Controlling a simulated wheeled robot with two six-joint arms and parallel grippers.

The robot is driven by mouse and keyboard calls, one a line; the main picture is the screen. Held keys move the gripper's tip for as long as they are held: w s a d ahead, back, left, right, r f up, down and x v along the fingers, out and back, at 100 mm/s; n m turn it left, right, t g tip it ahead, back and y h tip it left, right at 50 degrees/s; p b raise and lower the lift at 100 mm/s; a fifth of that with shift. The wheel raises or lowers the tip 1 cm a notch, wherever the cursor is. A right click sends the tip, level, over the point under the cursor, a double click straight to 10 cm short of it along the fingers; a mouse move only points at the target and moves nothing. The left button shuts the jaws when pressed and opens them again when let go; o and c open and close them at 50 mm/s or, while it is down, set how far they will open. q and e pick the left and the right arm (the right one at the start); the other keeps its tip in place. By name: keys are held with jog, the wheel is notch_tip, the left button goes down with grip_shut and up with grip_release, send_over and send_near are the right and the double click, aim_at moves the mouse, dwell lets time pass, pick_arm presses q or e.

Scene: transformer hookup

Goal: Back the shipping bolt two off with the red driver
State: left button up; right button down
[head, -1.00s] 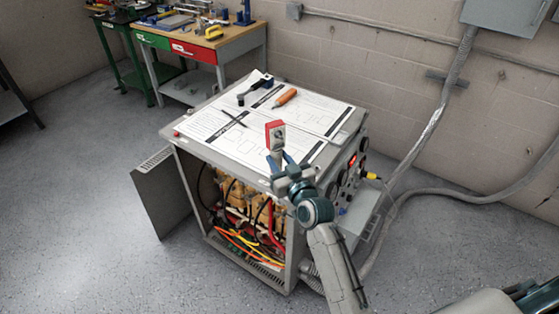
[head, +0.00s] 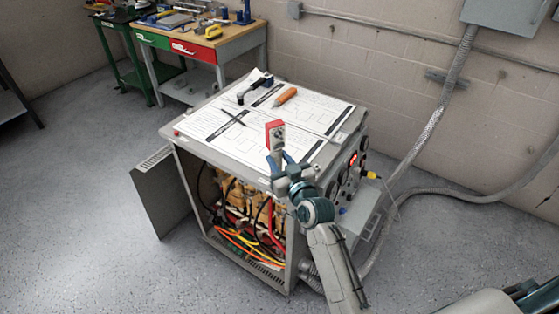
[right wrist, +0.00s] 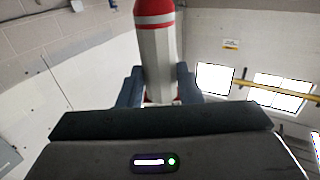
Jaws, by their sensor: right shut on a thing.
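My right gripper (head: 277,160) is shut on the red driver (head: 275,130) and holds it up near the right front part of the cabinet top. In the right wrist view the driver (right wrist: 157,50) is a pale grey barrel with red bands, standing between the two dark blue fingers (right wrist: 158,85). The transformer cabinet (head: 189,153) has its front open, showing tan coils (head: 240,192) and red and orange cables. I cannot make out shipping bolt two in either view. My left gripper is not in view.
On the cabinet top lie printed sheets (head: 215,125), an orange-handled tool (head: 286,96), a black-handled tool (head: 250,91) and a dark pen. An open door panel (head: 160,195) stands at the left. Gauges and a yellow plug (head: 372,175) are on the right side. The left floor is clear.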

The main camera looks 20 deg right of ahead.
aim_at(279, 152)
jog(key=shift+f+b, duration=0.8)
jog(key=shift+b, duration=0.1)
dwell(1.8)
jog(key=shift+r, duration=0.15)
dwell(1.2)
jog(key=shift+r+p, duration=2)
jog(key=shift+r, duration=0.3)
jog(key=shift+s+f, duration=0.1)
jog(key=shift+f, duration=0.05)
